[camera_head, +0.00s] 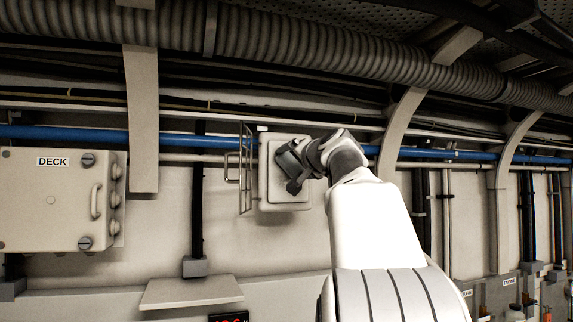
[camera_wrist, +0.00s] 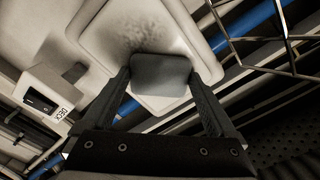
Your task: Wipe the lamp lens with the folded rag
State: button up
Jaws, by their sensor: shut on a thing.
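The lamp (camera_head: 290,197) is a pale square box on the wall, and my gripper (camera_head: 291,167) is in front of its face. In the wrist view, my gripper (camera_wrist: 160,76) is shut on the folded rag (camera_wrist: 160,74), a grey pad between the two dark fingers. The rag overlaps the lamp's pale lens (camera_wrist: 122,28). A dark, speckled smudge shows on the lens just beyond the rag's edge. I cannot tell whether the rag touches the lens. My gripper and arm hide part of the lamp in the head view.
A wire guard (camera_head: 246,168) stands out from the wall at the lamp's left; it also shows in the wrist view (camera_wrist: 262,42). A DECK box (camera_head: 50,215) hangs farther left. A small shelf (camera_head: 190,292) is below. A blue pipe (camera_head: 219,141) runs behind.

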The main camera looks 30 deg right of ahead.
jog(key=d, duration=0.2)
jog(key=s+d, duration=0.1)
jog(key=d, duration=0.1)
jog(key=shift+d, duration=0.1)
dwell(0.3)
jog(key=b+v, duration=0.3)
jog(key=v, duration=0.3)
dwell(0.4)
jog(key=b+v, duration=0.1)
jog(key=v, duration=0.2)
jog(key=shift+b, duration=0.3)
dwell(0.5)
